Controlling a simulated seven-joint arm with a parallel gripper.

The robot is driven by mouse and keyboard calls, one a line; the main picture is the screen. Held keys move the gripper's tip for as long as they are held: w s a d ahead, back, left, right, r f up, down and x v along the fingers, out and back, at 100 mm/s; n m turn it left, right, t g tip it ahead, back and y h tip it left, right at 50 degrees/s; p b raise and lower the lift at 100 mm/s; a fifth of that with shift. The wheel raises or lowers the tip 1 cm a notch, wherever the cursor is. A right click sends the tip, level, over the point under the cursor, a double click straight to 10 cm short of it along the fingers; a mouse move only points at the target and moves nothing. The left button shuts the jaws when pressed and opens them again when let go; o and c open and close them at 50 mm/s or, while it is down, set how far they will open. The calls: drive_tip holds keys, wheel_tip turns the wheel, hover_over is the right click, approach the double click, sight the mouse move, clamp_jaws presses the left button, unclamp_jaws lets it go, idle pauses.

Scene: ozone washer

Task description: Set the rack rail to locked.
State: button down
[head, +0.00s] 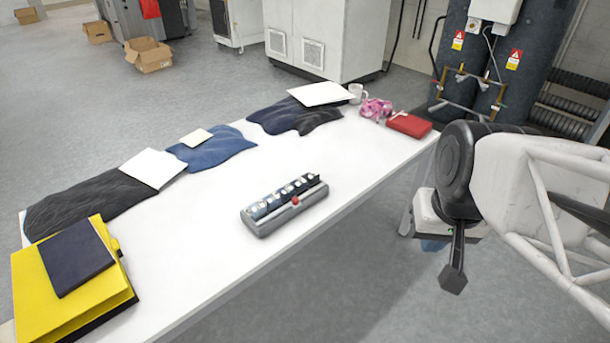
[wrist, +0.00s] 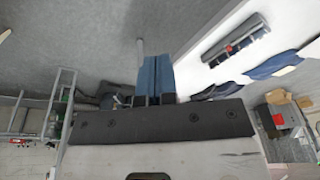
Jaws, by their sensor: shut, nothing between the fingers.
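The grey rack (head: 284,207) sits on the white table near its front edge. It holds a row of several small white-and-dark pieces, with a red knob (head: 295,200) on its front side. Whether the rail is locked cannot be told. The rack also shows at the upper right of the wrist view (wrist: 236,36), with its red knob. My gripper (head: 453,281) is beyond the table's front edge, to the right of the rack and well apart from it. Its fingers (wrist: 157,77) are together and empty in the wrist view.
The white table (head: 215,215) is clear around the rack. A yellow binder (head: 60,285) with a dark book lies at the left end. Folded dark and blue cloths (head: 210,150) line the back. A red pouch (head: 409,125), pink item and white mug (head: 356,93) stand at the right end.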

drive_tip(key=w+a+f+m+g+y, duration=0.1)
drive_tip(key=w+a+f+m+y, duration=0.4)
drive_tip(key=w, duration=0.4)
drive_tip(key=w+a+f+m+y, duration=0.3)
drive_tip(key=w+a+f+m, duration=0.3)
drive_tip(key=w, duration=0.3)
drive_tip(key=w+f+m+t+y, duration=0.2)
drive_tip(key=w+f+m+t, duration=0.2)
drive_tip(key=w+f+m, duration=0.8)
wheel_tip(320, 180, down, 2)
drive_tip(key=shift+w+d+f+t, duration=0.1)
drive_tip(key=shift+w+d+t, duration=0.2)
drive_tip(key=shift+w, duration=0.35)
drive_tip(key=shift+a, duration=0.15)
approach(298, 202)
drive_tip(key=x, duration=0.3)
drive_tip(key=f+x, duration=0.1)
drive_tip(key=x, duration=0.1)
drive_tip(key=shift+f, duration=0.2)
drive_tip(key=shift+w+a, duration=0.55)
drive_tip(key=shift+a, duration=0.15)
